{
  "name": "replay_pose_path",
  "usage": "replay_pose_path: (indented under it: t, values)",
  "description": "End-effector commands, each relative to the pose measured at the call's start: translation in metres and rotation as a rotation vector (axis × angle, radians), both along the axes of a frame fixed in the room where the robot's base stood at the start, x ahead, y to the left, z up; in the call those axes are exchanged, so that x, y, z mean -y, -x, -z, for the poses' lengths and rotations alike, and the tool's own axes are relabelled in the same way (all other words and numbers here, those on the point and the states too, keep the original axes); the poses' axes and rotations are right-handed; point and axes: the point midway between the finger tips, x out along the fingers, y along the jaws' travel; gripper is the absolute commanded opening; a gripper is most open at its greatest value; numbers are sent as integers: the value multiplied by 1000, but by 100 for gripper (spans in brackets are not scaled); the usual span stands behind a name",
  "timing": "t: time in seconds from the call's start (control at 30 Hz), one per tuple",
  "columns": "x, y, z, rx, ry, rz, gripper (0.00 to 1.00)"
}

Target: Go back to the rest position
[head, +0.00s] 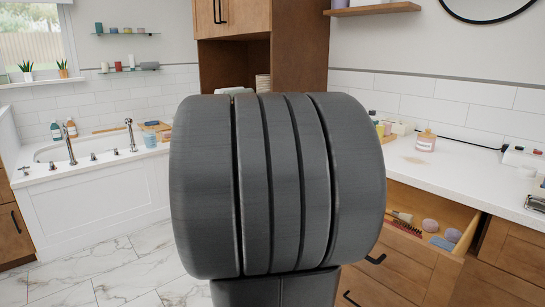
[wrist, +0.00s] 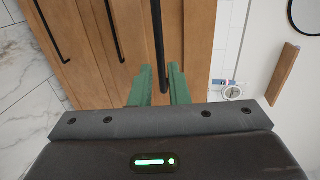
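My gripper (wrist: 159,72) shows only in the wrist view. Its two green fingers are apart and nothing is held between them. A wooden cabinet front (wrist: 88,72) with long black handles lies beyond the fingers. One black handle (wrist: 158,40) lines up with the gap between the fingers, with space on both sides; I cannot tell how far off it is. In the head view my grey arm link fills the middle and hides what lies behind it.
A drawer (head: 462,214) stands open at the right, with several items inside. The white counter (head: 480,180) above holds a pink-labelled bottle (head: 426,141). A bathtub (head: 100,185) stands at the left. Marble floor (head: 150,262) is clear between them.

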Motion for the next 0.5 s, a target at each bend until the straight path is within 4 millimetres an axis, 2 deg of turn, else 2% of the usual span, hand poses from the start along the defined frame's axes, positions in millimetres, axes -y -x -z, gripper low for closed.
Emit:
replay_pose_path:
  t: [0.5]
  values:
    - [50,-42,14,1,-1,3,15]
